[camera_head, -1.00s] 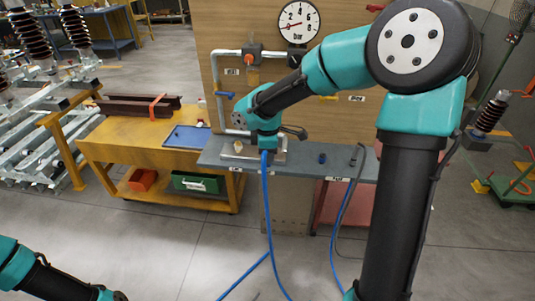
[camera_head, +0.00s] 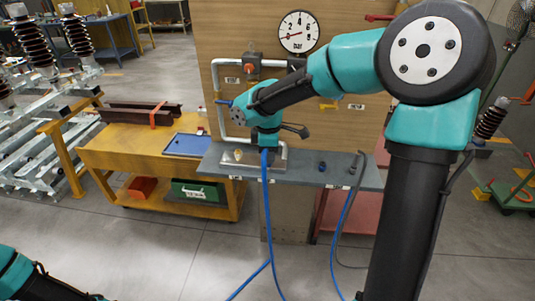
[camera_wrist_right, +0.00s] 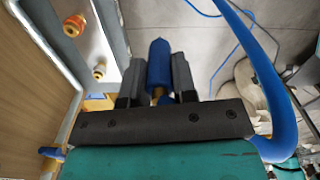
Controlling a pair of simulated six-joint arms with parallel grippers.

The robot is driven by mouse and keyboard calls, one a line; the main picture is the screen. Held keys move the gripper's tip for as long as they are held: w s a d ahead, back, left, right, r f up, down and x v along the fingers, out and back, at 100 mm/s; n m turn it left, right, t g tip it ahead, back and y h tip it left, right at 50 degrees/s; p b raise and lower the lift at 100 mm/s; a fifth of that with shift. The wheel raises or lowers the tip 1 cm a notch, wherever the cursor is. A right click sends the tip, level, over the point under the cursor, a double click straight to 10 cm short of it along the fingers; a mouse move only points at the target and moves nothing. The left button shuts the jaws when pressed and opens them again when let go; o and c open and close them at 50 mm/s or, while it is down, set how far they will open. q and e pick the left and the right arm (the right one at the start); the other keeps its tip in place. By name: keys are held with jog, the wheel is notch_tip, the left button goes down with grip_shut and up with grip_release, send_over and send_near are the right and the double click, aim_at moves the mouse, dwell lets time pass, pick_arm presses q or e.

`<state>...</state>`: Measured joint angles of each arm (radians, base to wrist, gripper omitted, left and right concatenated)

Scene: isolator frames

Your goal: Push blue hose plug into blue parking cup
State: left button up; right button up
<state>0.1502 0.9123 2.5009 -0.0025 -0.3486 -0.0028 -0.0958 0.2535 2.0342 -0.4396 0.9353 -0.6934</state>
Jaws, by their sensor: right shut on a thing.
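My right gripper (camera_head: 266,151) is over the left part of the grey shelf (camera_head: 305,172), in front of the wooden panel. In the right wrist view its two dark fingers (camera_wrist_right: 157,90) are shut on the blue hose plug (camera_wrist_right: 159,62), which sticks out between them. The blue hose (camera_wrist_right: 262,65) curves past the gripper on the right, and in the head view it hangs down to the floor.
Brass fittings (camera_wrist_right: 75,25) sit on a pale plate in the wrist view. White pipework (camera_head: 216,100) and a pressure gauge (camera_head: 299,32) are on the panel. A dark fitting (camera_head: 355,162) with a hose is at the shelf's right. A yellow bench (camera_head: 130,150) stands left.

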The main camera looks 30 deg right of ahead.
jog(key=d+f+m, duration=0.3)
jog(key=d, duration=0.9)
jog(key=d+f+m, duration=0.3)
jog(key=d, duration=0.9)
jog(key=shift+w+d, duration=0.4)
jog(key=shift+f, duration=1.05)
jog(key=shift+f, duration=1.45)
jog(key=o, duration=1)
jog(key=shift+r, duration=0.15)
